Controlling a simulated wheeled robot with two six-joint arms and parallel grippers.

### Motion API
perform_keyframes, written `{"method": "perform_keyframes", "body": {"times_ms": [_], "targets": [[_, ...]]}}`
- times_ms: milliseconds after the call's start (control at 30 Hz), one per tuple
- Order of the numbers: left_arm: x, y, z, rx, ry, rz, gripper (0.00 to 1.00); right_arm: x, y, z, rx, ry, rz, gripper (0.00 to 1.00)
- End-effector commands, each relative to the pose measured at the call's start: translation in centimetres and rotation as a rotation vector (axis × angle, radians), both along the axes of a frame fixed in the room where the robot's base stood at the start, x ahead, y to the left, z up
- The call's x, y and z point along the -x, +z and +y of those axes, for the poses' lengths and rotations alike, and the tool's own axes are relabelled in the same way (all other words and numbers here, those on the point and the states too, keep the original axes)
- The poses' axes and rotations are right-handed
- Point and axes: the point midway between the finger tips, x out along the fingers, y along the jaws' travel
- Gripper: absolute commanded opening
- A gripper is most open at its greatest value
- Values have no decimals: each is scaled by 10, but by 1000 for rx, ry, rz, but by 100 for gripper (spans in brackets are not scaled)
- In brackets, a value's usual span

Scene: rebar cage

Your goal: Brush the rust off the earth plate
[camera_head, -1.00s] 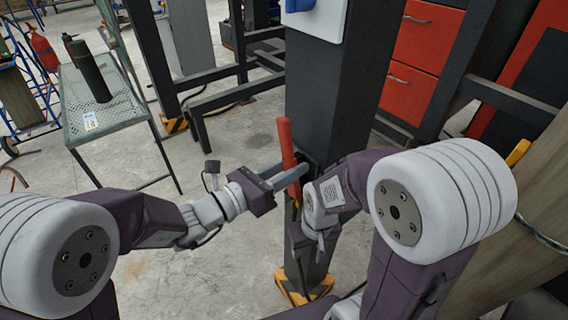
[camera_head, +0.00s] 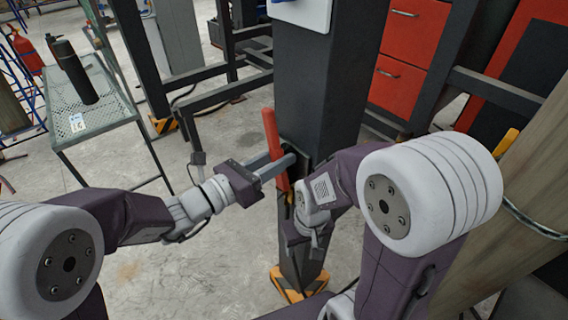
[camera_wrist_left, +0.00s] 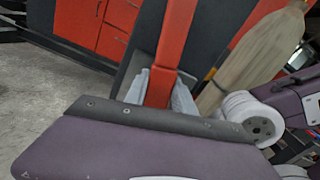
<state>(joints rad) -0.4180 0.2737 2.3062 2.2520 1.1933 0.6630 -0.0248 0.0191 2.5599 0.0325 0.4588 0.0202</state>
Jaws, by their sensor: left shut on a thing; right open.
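My left gripper (camera_head: 280,167) is shut on a red-handled brush (camera_head: 270,130), which stands nearly upright at the left edge of the dark column (camera_head: 312,110). The red handle (camera_wrist_left: 174,50) also rises between the grey fingers in the left wrist view. The brush's bristles are mostly hidden. A dark plate (camera_head: 303,156) on the column just behind the fingers may be the earth plate; I see little of it and cannot tell its rust. My right gripper (camera_head: 297,236) is lower, in front of the column, and open; its fingers are hard to make out.
A perforated metal table (camera_head: 112,107) with a black bottle (camera_head: 75,72) stands at the left. Dark steel frames (camera_head: 215,95) and a red drawer cabinet (camera_head: 405,45) are behind. A wooden post (camera_head: 520,170) is close at the right. The column's foot has yellow-black markings (camera_head: 290,290). Concrete floor is clear at left.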

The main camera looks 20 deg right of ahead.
Motion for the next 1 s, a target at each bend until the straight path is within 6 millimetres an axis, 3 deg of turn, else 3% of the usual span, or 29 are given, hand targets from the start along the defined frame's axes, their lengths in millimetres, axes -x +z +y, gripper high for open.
{"method": "perform_keyframes", "body": {"times_ms": [200,600,900,1000], "targets": [[-5,1,1,1,1,0,0,0,0,0,0,0,0,52],[-39,1,16,2,1,-1,0,0,5,0,0,0,0,52],[-39,0,17,1,0,0,0,0,5,0,0,0,0,52],[-37,0,25,0,3,0,0,0,3,0,0,0,0,52]]}}
